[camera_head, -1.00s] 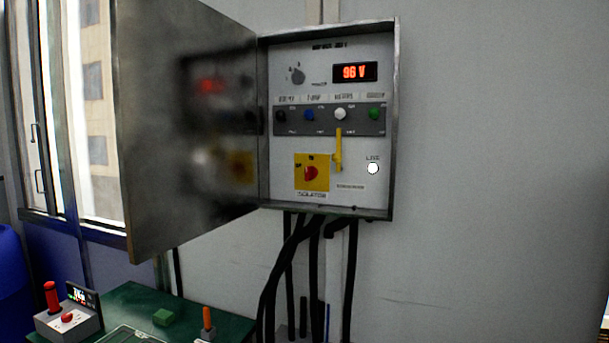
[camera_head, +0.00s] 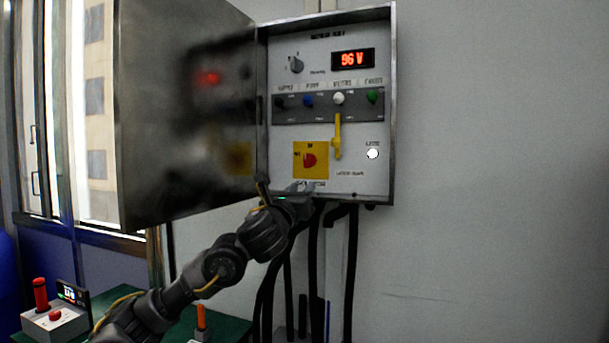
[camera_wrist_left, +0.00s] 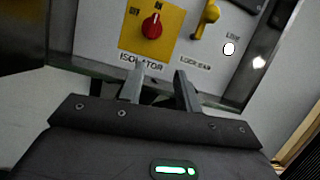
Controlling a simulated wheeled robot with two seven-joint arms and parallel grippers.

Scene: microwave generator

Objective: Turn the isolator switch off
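The isolator switch is a red knob (camera_head: 310,160) on a yellow plate (camera_head: 325,174), low in the open wall cabinet. It also shows in the left wrist view as a red knob (camera_wrist_left: 152,26) with ON and OFF marks and the label ISOLATOR below. My left gripper (camera_head: 288,188) is just below the yellow plate at the cabinet's lower edge. In the left wrist view its two fingers (camera_wrist_left: 160,82) are apart with nothing between them, pointing up toward the knob and not touching it. My right gripper is not in view.
A yellow lock bar (camera_head: 337,135) hangs right of the isolator. The cabinet door (camera_head: 180,120) stands open at the left. A display (camera_head: 353,58) reads 96 V, and a white lamp (camera_head: 372,154) is bright. Black cables (camera_head: 352,270) run down below the cabinet.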

